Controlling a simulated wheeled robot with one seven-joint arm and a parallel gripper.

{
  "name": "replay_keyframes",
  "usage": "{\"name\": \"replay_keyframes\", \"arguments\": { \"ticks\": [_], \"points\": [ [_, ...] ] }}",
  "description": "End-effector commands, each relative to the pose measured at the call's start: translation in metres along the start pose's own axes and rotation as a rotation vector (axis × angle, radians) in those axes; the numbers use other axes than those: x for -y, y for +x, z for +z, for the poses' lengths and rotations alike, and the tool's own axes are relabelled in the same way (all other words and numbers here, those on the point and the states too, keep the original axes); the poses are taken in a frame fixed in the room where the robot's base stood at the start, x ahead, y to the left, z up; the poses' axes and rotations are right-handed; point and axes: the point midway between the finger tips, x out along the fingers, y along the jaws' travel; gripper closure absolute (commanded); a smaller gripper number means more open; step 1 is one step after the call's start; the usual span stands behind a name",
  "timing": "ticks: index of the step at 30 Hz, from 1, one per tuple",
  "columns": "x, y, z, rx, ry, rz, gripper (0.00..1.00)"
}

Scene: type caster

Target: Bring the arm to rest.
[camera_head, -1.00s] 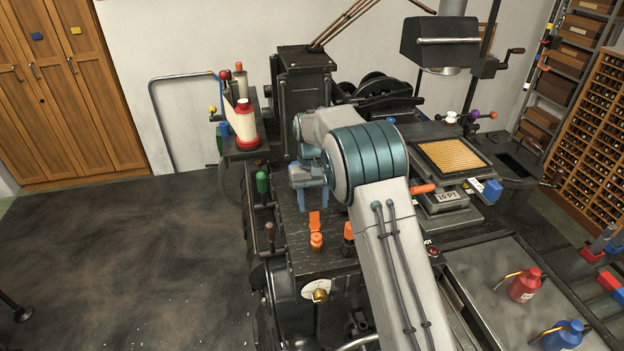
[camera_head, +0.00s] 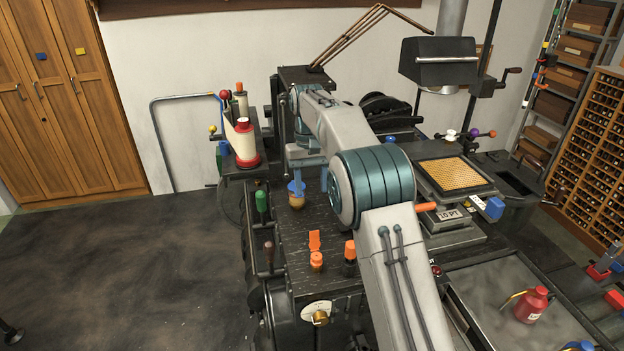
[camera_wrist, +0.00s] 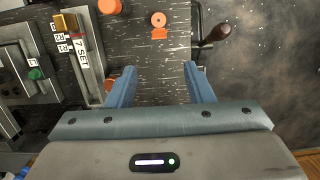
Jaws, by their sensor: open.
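My arm reaches forward from the bottom of the head view over the dark machine top (camera_head: 330,262).
An orange tab (camera_head: 315,242) and orange-capped pieces (camera_head: 350,250) stand on the near top. A red and cream spool (camera_head: 244,143) stands to the left. A lamp hood (camera_head: 439,60) and a honeycomb plate (camera_head: 455,175) are to the right. Open floor (camera_head: 120,270) lies left.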

Motion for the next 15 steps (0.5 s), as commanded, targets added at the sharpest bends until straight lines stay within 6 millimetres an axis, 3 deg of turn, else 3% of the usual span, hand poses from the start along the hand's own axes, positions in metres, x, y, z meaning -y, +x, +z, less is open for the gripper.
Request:
{"name": "replay_keyframes", "arguments": {
  "ticks": [7, 15],
  "points": [
    [-0.018, -0.019, 0.026, -0.044, 0.029, -0.011, 0.53],
    [-0.053, -0.044, 0.099, -0.146, 0.091, -0.025, 0.53]
  ]
}}
